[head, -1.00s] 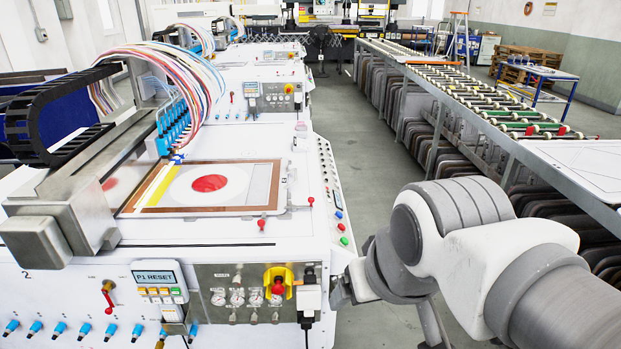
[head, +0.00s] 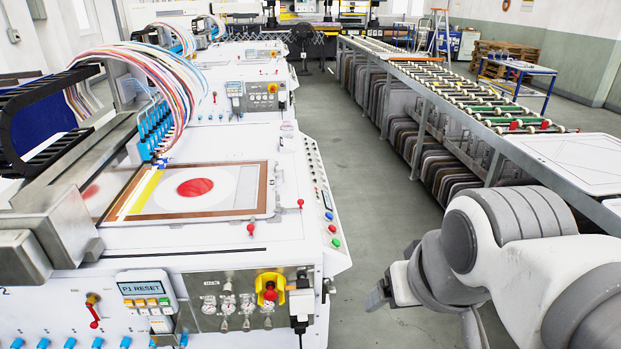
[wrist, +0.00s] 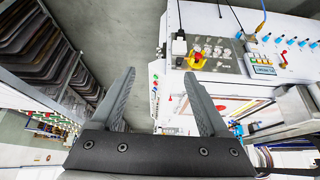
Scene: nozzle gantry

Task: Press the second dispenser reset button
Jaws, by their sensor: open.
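The control panel (head: 147,295) is on the front of the near white machine, at lower left in the head view. Its screen (head: 141,287) reads "P1 RESET". Below the screen is a row of small buttons (head: 146,302), orange ones with a green one at the right end. The panel also shows small in the wrist view (wrist: 265,65), upper right, upside down. Which button is the second reset button I cannot tell. My gripper (head: 378,296) is well right of the panel, over the aisle. In the wrist view my gripper (wrist: 158,78) is open with nothing between its fingers.
A red-and-yellow emergency stop (head: 270,290) and a connector box (head: 301,303) sit between the panel and my gripper. A red-handled lever (head: 93,309) is left of the panel. A roller conveyor (head: 470,105) runs along the right. The grey floor aisle (head: 345,190) between is clear.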

